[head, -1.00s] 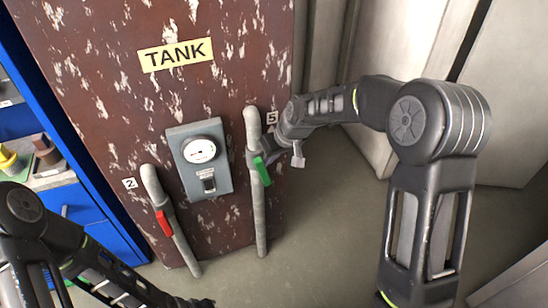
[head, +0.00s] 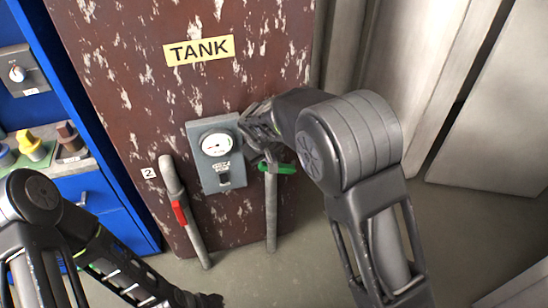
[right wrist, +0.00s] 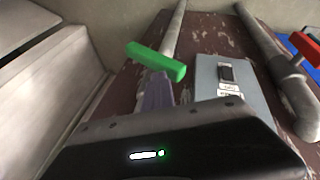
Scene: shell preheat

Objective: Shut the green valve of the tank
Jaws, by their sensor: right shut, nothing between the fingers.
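The green valve handle (head: 285,168) sits on the right-hand pipe (head: 271,215) of the tank (head: 130,60). It lies crosswise to the pipe. In the right wrist view the green handle (right wrist: 157,61) also crosses its pipe (right wrist: 174,30). My right gripper (head: 267,158) is shut and empty, right at the valve, and partly hides it. In the right wrist view a purple-grey finger (right wrist: 157,95) reaches up to the handle's near side; I cannot tell if they touch. My left gripper (head: 208,300) is low at the bottom edge, dark, its fingers unclear.
A red-handled valve (head: 180,212) labelled 2 is on the left pipe (head: 192,235), its handle along the pipe. A grey gauge box (head: 205,130) stands between the pipes, close to my right gripper. A blue cabinet (head: 120,215) is at left. Floor at right is open.

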